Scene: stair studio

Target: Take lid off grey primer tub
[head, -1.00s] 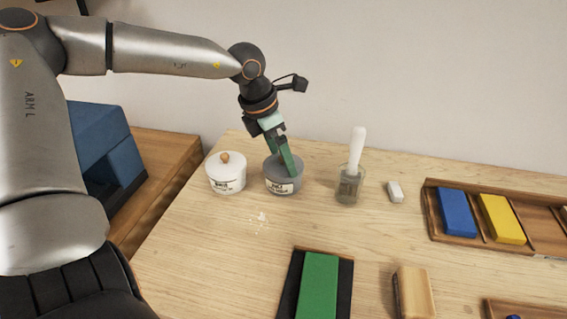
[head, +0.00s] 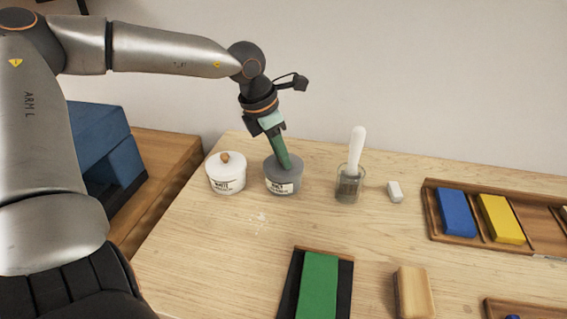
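My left gripper (head: 284,166) comes down onto the lid from above, tilted. Its green fingers are together at the middle of the lid, where they hide any knob; they look shut on it. The lid shows no gap from the tub. My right gripper is out of view.
A white tub (head: 226,178) with a round wooden knob stands just left. A glass jar (head: 348,186) with a white-handled tool stands to the right, beside a small white block (head: 395,191). A tray (head: 480,238) holds blue and yellow blocks. A green block (head: 318,285) lies in front.

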